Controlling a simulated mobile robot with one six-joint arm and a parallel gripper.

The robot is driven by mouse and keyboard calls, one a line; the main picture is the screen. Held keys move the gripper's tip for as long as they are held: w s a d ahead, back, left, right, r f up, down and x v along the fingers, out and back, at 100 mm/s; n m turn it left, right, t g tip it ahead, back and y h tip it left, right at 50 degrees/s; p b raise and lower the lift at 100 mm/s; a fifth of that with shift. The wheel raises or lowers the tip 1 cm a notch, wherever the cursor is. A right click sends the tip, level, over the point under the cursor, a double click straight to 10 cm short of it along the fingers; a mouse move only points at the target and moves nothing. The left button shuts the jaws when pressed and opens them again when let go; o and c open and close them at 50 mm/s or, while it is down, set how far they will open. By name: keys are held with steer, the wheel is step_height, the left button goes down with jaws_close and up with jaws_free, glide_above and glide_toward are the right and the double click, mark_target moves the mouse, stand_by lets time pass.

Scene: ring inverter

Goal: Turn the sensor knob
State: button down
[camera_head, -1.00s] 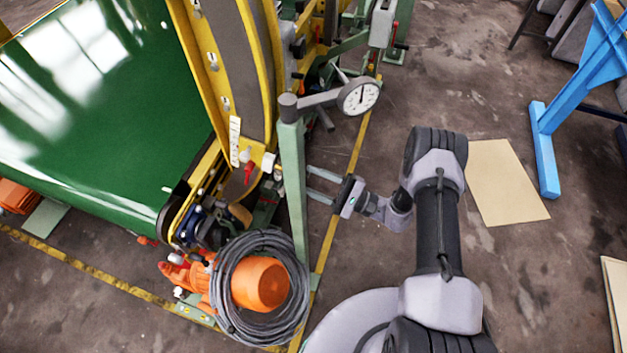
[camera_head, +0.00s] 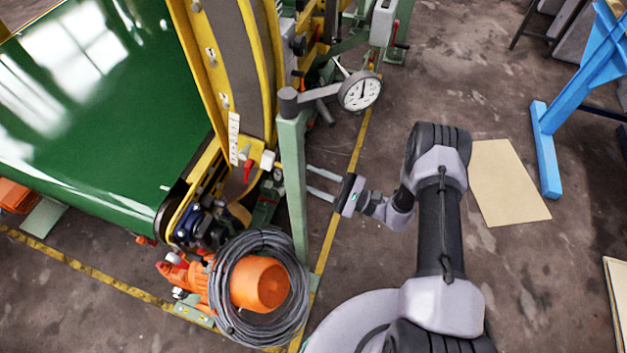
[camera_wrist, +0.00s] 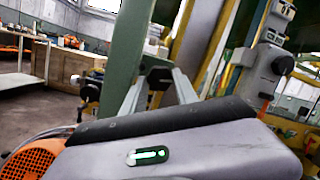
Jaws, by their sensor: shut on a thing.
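My gripper (camera_head: 309,178) reaches left from the wrist toward the green post (camera_head: 293,180), its two pale fingers pointing at the post. The wrist view shows the fingers of my gripper (camera_wrist: 159,77) from behind, with their tips at a dark part (camera_wrist: 154,66) on the green post (camera_wrist: 127,40). I take this dark part to be the sensor knob. The gripper is shut on it. The knob is mostly hidden by the fingertips, so its turn angle does not show. In the head view the post and fingers hide the knob.
The yellow-framed green conveyor (camera_head: 90,110) stands left. An orange motor (camera_head: 260,284) with coiled cable (camera_head: 225,290) is below the post. Floor to the right is open around a tan sheet (camera_head: 508,183).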

steer(key=m+b, duration=0.1)
steer(key=m, duration=0.6)
steer(key=shift+b, duration=0.3)
stand_by(0.4)
steer(key=c, duration=1.2)
jaws_free()
steer(key=p+v, duration=0.1)
steer(key=v, duration=1.6)
steer(key=shift+s+f, duration=0.25)
steer(key=shift+s, duration=0.05)
steer(key=shift+d, duration=0.1)
